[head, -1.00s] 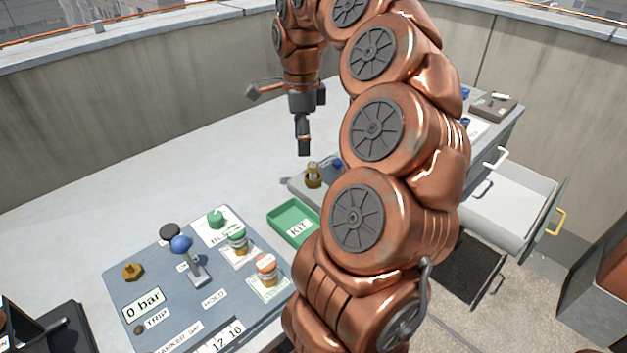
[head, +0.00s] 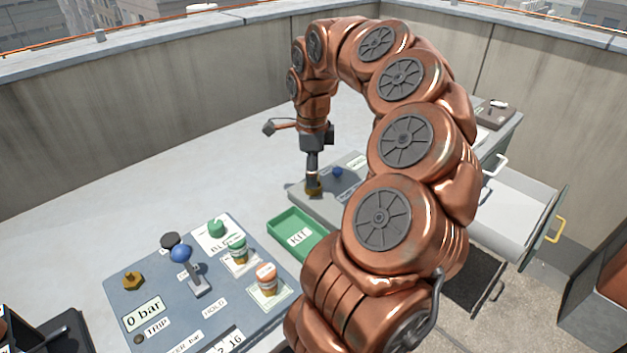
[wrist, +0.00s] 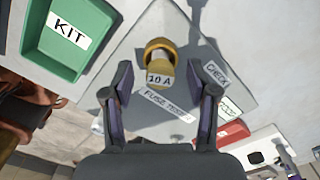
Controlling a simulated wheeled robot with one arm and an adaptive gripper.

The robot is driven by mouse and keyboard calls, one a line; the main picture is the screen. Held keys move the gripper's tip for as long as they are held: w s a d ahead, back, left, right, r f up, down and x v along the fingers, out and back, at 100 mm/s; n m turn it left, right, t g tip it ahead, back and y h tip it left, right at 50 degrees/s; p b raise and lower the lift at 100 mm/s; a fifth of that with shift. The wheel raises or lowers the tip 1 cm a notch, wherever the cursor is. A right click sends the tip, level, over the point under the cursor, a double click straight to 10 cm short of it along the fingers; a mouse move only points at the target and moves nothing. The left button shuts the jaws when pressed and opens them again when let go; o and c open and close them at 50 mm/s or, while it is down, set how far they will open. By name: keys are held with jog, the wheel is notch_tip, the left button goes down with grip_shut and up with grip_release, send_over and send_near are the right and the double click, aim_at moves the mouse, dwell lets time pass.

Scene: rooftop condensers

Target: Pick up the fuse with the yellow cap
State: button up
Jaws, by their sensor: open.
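The fuse with the yellow cap (wrist: 159,52) stands in a fuse tester (wrist: 130,80), a grey plate on the table. The fuse has a white "10 A" label facing the wrist camera. My gripper (wrist: 165,92) is open and empty, with its two fingers on either side of and just short of the fuse in the wrist view. In the head view my gripper (head: 312,184) is right over the fuse's spot and hides most of it; a brownish-yellow base (head: 313,190) shows around the fingertips. I cannot tell whether the fingers touch the fuse.
A green KIT tray (head: 284,240) lies beside the tester. A blue-grey panel (head: 215,295) with a blue-knobbed lever (head: 181,253) and green and orange capped pieces is at the front left. A drawer (head: 510,205) stands open on the right.

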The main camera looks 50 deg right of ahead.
jog(key=shift+f, duration=0.7)
grip_shut()
